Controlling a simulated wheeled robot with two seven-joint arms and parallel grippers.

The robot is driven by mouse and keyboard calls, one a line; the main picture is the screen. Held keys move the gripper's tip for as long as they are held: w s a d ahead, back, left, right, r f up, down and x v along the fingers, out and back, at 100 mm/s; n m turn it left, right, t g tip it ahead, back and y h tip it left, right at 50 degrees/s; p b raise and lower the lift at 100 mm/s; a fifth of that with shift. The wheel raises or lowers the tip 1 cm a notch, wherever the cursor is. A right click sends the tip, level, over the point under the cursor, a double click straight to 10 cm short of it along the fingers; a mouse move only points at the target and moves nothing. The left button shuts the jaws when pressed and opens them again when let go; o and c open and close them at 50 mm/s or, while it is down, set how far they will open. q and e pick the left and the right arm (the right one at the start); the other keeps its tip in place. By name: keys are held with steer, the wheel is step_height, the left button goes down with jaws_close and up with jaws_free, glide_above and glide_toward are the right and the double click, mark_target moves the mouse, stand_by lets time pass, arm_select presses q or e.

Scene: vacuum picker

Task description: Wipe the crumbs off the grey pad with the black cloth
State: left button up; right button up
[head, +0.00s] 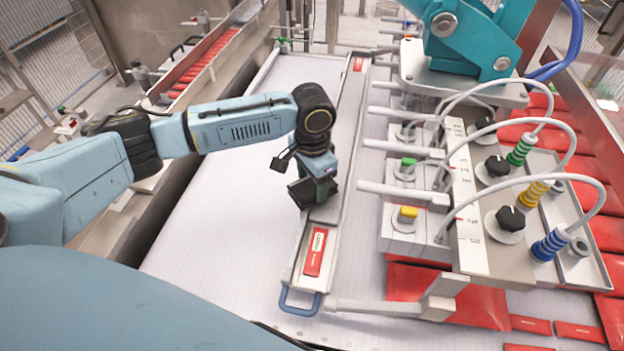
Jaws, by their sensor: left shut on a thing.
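My left gripper (314,192) reaches in from the left and points down over a long narrow tray. It is shut on a dark thing at its tips, which looks like the black cloth (301,195); its edges are hard to tell from the dark fingers. The grey pad (347,122) is a long strip in the tray, running away from me under and beyond the gripper. The cloth is at or just above the pad's near part; contact cannot be told. I cannot make out crumbs at this size. My right gripper is not in view.
Red packets lie at the tray's near end (316,252) and far end (358,64). A blue handle (300,302) sits at its front. To the right stand the valve box with a yellow knob (407,213), hoses and a teal machine (470,40). The white belt (215,215) is clear.

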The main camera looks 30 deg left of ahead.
arm_select(q)
steer(key=shift+f, duration=1)
